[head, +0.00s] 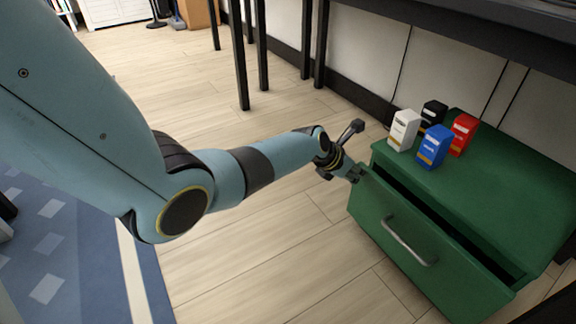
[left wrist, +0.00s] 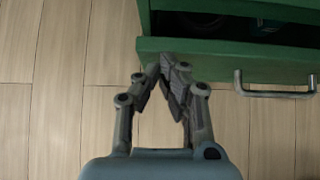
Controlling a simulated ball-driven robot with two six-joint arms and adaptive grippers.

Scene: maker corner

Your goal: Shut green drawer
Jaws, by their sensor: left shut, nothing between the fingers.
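The green drawer (head: 425,245) stands partly open from a green cabinet (head: 540,185), with a dark gap behind its front. Its silver bar handle (head: 408,242) is on the front, and the handle also shows in the left wrist view (left wrist: 275,93). My left gripper (head: 356,174) is shut and empty at the drawer front's upper left corner. My right gripper is not in view.
White (head: 404,130), black (head: 433,113), blue (head: 433,148) and red (head: 464,134) boxes stand on the cabinet top. Black table legs (head: 239,60) rise behind my arm. The wood floor left of the drawer is clear. A blue rug (head: 80,245) lies at lower left.

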